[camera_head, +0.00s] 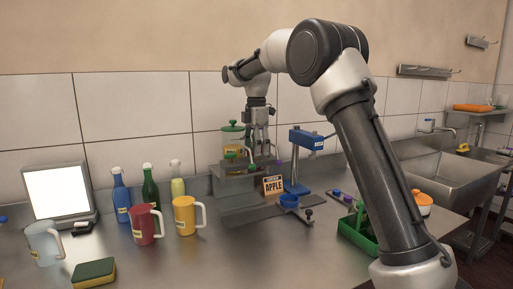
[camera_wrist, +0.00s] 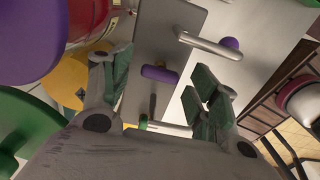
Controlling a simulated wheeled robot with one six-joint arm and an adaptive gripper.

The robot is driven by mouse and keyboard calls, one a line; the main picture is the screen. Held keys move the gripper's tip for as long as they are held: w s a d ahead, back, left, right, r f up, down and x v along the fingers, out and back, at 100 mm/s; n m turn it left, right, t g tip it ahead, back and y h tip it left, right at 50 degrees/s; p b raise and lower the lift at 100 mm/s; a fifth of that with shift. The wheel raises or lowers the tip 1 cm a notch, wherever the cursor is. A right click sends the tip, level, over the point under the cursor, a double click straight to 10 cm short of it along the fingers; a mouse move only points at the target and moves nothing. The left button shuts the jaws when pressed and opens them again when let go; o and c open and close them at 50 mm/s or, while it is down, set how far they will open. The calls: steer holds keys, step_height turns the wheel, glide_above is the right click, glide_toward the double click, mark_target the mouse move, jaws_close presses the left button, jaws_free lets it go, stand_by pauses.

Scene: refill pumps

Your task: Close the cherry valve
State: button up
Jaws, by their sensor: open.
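My gripper (camera_head: 261,148) points down in front of the dispenser at the back of the counter. In the wrist view my gripper (camera_wrist: 160,75) is open, its two fingers spread to either side of a purple knob (camera_wrist: 159,74). Contact with the knob cannot be told. A metal lever with a purple end (camera_wrist: 208,42) lies beyond the right finger. In the head view, levers with a green end (camera_head: 231,156) and a purple end (camera_head: 278,163) are partly hidden. No cherry label is readable.
A green-lidded jar (camera_head: 233,138) stands left of my gripper. An APPLE sign (camera_head: 273,186) and a blue stand (camera_head: 297,160) are in front and to the right. Bottles (camera_head: 150,187), a red mug (camera_head: 146,224) and a yellow mug (camera_head: 185,215) stand left.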

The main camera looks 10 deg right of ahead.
steer(key=c, duration=1)
steer(key=shift+m, duration=0.4)
steer(key=m, duration=0.3)
steer(key=shift+m, duration=0.3)
steer(key=m, duration=0.4)
steer(key=shift+m, duration=0.3)
steer(key=m, duration=0.4)
steer(key=shift+m, duration=2.4)
